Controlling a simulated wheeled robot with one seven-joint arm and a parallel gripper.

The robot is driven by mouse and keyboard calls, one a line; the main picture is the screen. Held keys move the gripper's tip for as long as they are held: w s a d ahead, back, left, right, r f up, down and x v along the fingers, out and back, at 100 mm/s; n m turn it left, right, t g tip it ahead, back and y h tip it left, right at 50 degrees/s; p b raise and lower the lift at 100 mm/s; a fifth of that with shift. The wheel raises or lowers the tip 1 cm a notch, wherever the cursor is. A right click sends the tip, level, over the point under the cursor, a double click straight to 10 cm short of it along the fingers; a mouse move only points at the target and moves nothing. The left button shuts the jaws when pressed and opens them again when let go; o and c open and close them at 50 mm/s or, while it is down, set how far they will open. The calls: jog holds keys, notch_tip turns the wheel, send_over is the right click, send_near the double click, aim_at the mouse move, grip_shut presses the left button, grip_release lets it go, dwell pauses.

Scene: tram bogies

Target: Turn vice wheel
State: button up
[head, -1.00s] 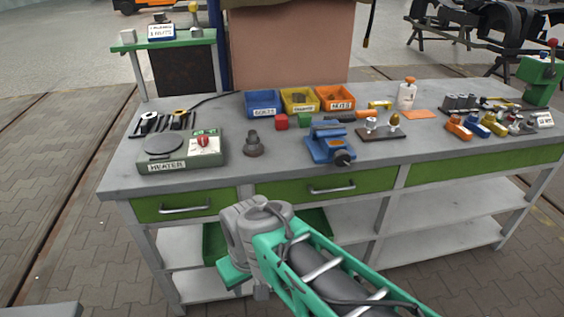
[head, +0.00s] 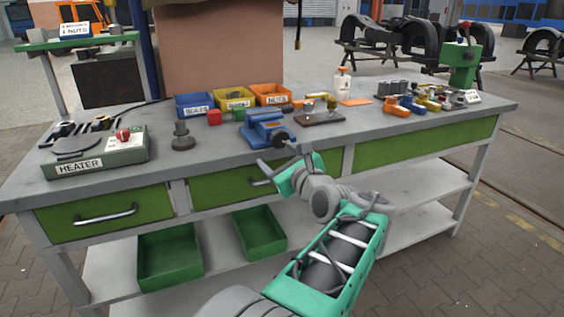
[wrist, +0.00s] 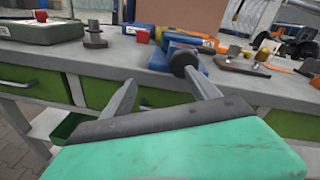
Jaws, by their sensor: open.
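The blue vice (head: 264,128) stands on the workbench near its front edge. Its dark round wheel (head: 281,136) faces the front. In the wrist view the wheel (wrist: 183,63) is ahead of my gripper, and the blue vice body (wrist: 172,45) is partly hidden behind it. My gripper (head: 279,156) is open, with its two grey fingers spread, just in front of and below the wheel. In the wrist view my gripper (wrist: 160,88) has its right finger close below the wheel; I cannot tell whether they touch. Nothing is between the fingers.
A heater (head: 96,154) and a dark stepped part (head: 182,138) stand left of the vice. Blue (head: 194,105), yellow (head: 234,98) and orange (head: 271,95) bins are behind. A board with small parts (head: 319,118) is to the right. Drawer handles (head: 106,215) stick out below the benchtop edge.

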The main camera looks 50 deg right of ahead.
aim_at(281, 139)
jog(key=s+d+r+m+h, duration=0.1)
jog(key=s+d+m, duration=0.2)
jog(key=x, duration=0.2)
jog(key=b+x, duration=0.1)
jog(key=x, duration=0.4)
jog(key=shift+w+a+r, duration=0.1)
jog(key=shift+w+r, duration=0.1)
jog(key=shift+r, duration=0.1)
jog(key=shift+c, duration=0.2)
jog(key=c, duration=1.3)
